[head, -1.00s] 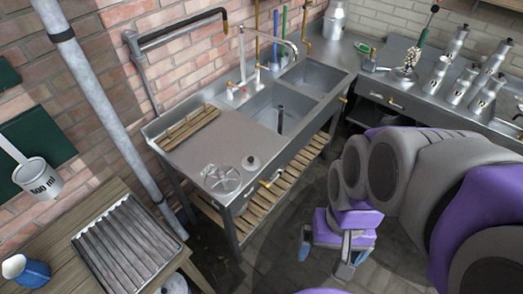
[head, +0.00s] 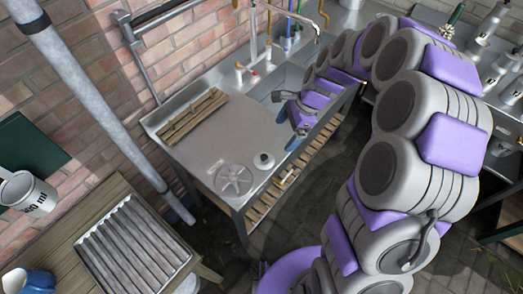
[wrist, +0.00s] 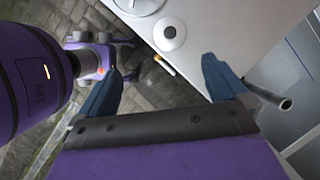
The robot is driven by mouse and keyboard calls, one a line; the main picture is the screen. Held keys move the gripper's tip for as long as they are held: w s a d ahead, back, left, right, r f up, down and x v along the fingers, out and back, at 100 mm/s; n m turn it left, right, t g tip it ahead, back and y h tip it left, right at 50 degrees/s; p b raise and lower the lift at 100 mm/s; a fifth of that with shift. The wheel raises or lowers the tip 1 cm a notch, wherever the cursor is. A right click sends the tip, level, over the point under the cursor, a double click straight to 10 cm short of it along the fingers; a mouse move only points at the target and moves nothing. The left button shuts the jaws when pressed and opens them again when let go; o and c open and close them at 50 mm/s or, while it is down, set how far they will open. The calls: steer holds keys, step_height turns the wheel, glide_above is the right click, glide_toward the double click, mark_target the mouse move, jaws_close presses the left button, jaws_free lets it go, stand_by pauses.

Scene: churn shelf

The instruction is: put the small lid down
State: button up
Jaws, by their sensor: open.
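The small lid (head: 264,161), a pale round disc with a dark centre knob, lies flat on the steel sink counter (head: 205,150) near its front edge. It also shows in the wrist view (wrist: 169,33), near the top, beyond my fingertips. My gripper (head: 297,138) is open and empty, above the counter's front edge, to the right of the lid and apart from it. Its two blue fingers (wrist: 160,65) are spread wide in the wrist view, with nothing between them.
A larger spoked round lid (head: 233,180) lies left of the small lid. A wooden slatted rack (head: 194,117) lies at the counter's back left. A tap (head: 253,45) and sink basin are behind. A ribbed metal tray (head: 132,250) rests on the wooden table.

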steer(key=w+f+m, duration=0.1)
steer(key=w+f, duration=0.1)
steer(key=b, duration=0.2)
glide_toward(264, 156)
steer(key=x, duration=0.5)
steer(key=shift+w+a+f, duration=0.1)
steer(key=shift+a+f, duration=0.15)
steer(key=shift+d+b+x, duration=0.15)
steer(key=shift+b+x, duration=0.35)
steer(key=shift+x, duration=0.75)
steer(key=shift+d+b+x, duration=0.15)
steer(key=shift+b+x, duration=0.35)
steer(key=shift+x, duration=0.8)
steer(key=shift+a, duration=0.1)
steer(key=shift+c, duration=0.2)
steer(key=c, duration=1)
steer(key=shift+r, duration=0.1)
